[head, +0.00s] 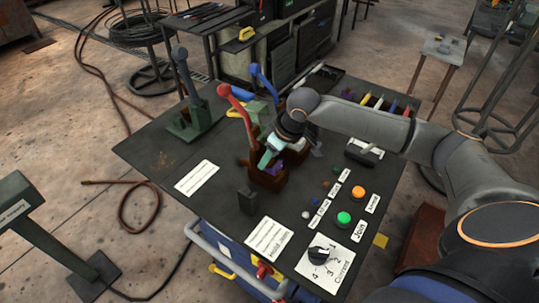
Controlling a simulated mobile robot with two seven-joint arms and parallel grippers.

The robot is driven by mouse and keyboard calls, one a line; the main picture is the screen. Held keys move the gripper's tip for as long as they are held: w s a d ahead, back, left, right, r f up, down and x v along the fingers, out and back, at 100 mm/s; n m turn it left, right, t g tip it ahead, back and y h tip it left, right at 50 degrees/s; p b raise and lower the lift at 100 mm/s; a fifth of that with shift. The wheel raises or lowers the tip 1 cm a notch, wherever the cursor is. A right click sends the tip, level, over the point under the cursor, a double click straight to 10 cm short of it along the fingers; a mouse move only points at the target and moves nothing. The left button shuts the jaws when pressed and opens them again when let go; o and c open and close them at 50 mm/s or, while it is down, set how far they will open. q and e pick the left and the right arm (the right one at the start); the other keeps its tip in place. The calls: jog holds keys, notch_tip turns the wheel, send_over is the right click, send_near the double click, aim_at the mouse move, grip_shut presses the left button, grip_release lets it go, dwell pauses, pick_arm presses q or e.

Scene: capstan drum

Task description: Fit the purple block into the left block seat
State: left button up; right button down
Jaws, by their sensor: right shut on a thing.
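My right gripper (266,158) reaches in from the right, pointing down over the middle of the dark table. It is shut on the purple block (278,167), which shows only as a small purple patch by the fingertips. The patch is just above or inside a brown block seat (268,182); I cannot tell which. The gripper hides most of the block and the seat's upper part. A red lever (236,104) and a blue lever (262,80) rise behind the gripper. My left gripper is not in view.
Orange (358,192) and green (343,217) buttons and a current dial (320,254) lie to the right. A green clamp with a grey lever (190,113) stands at the back left. The table's left front is mostly clear.

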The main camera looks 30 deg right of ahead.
jog(key=shift+c, duration=1.7)
grip_release()
jog(key=v, duration=1.2)
jog(key=shift+s+r+p, duration=0.2)
jog(key=shift+r+p, duration=0.05)
jog(key=shift+p, duration=0.2)
jog(key=shift+d, duration=0.1)
